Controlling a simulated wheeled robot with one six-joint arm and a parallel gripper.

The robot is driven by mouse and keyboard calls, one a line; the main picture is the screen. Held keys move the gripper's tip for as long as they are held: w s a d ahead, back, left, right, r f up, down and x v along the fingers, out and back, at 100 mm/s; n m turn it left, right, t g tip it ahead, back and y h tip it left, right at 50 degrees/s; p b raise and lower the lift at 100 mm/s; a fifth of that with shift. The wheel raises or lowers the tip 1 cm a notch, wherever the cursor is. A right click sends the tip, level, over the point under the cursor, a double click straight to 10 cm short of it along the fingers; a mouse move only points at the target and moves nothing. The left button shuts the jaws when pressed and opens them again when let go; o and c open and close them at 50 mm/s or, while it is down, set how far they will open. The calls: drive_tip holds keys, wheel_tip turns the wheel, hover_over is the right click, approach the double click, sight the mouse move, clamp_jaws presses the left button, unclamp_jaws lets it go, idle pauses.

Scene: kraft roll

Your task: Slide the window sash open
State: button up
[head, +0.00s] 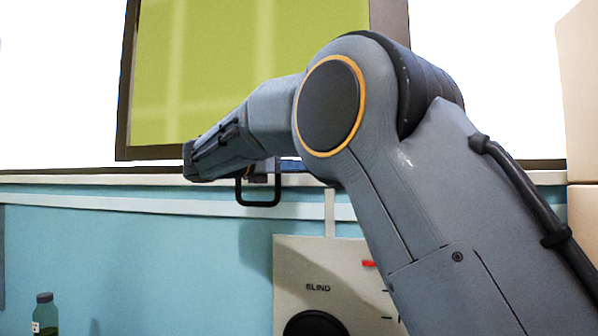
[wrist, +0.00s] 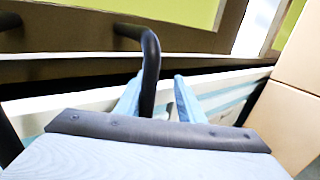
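The window sash (head: 205,60) has a yellow-green pane in a dark frame, at the upper left of the head view. Its lower frame also shows in the wrist view (wrist: 85,40). A black bar handle (head: 258,204) hangs below it at the sill; in the wrist view the handle (wrist: 151,60) curves out toward me. My gripper (wrist: 160,82) has its two light-blue fingers apart, one on each side of the handle. The handle lies close to the left finger, with a gap to the right one. In the head view my arm hides the fingers.
A pale sill (head: 90,180) runs under the window above a blue wall (head: 130,260). A panel marked BLIND (head: 308,262) with a dark knob sits below. A green bottle (head: 45,314) stands at lower left. Stacked tan boxes (head: 580,90) stand at the right edge.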

drive_tip(key=shift+s+d, duration=0.1)
drive_tip(key=shift+d, duration=0.3)
drive_tip(key=shift+s+a, duration=0.1)
drive_tip(key=shift+a, duration=0.05)
drive_tip(key=p+v, duration=0.3)
drive_tip(key=v, duration=0.6)
idle(0.7)
drive_tip(key=shift+r+p, duration=0.1)
drive_tip(key=shift+p, duration=0.5)
drive_tip(key=shift+b, duration=1)
